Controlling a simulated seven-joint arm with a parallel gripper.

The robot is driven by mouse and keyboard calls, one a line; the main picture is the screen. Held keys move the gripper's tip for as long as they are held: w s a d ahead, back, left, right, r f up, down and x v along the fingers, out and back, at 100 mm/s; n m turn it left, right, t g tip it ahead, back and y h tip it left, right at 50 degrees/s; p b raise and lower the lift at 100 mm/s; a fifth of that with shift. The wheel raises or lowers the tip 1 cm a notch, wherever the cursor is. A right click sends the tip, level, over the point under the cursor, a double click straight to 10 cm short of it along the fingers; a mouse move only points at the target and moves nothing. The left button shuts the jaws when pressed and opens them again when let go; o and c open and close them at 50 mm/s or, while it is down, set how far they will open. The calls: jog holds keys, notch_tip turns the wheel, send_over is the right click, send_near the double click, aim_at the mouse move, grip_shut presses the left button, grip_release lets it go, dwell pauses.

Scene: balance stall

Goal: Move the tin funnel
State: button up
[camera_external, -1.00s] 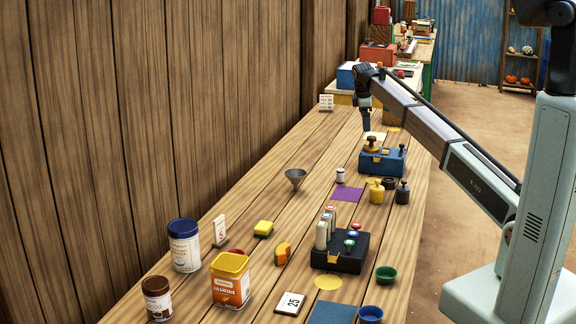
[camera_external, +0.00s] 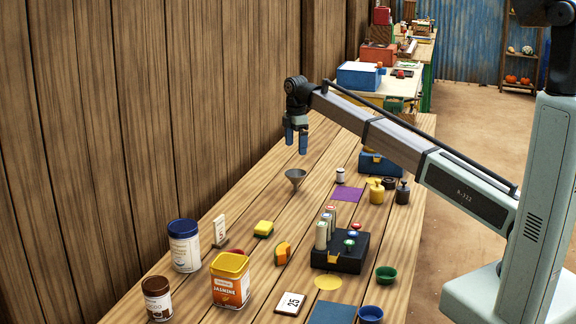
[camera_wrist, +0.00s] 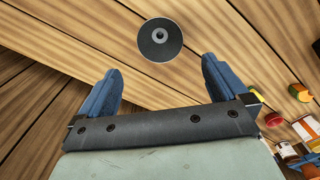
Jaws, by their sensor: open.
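The grey tin funnel (camera_external: 295,177) stands on the wooden table near the plank wall, its wide mouth up. In the wrist view the funnel (camera_wrist: 160,40) shows from above as a dark disc with a small hole, beyond the fingertips and between their lines. My gripper (camera_external: 297,148) points down above the funnel, apart from it. In the wrist view its two blue fingers (camera_wrist: 161,70) are spread with nothing between them.
A purple cloth (camera_external: 347,195) and a small white-bodied jar (camera_external: 340,175) lie right of the funnel. The table around the funnel is clear.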

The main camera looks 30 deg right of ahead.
aim_at(296, 173)
dwell(0.3)
notch_tip(296, 173, down, 14)
jog(key=shift+r, duration=0.1)
dwell(0.7)
jog(key=shift+c, duration=0.5)
jog(key=c, duration=0.7)
jog(key=shift+s+a, duration=7.05)
jog(key=shift+a, duration=0.05)
jog(key=o, duration=0.8)
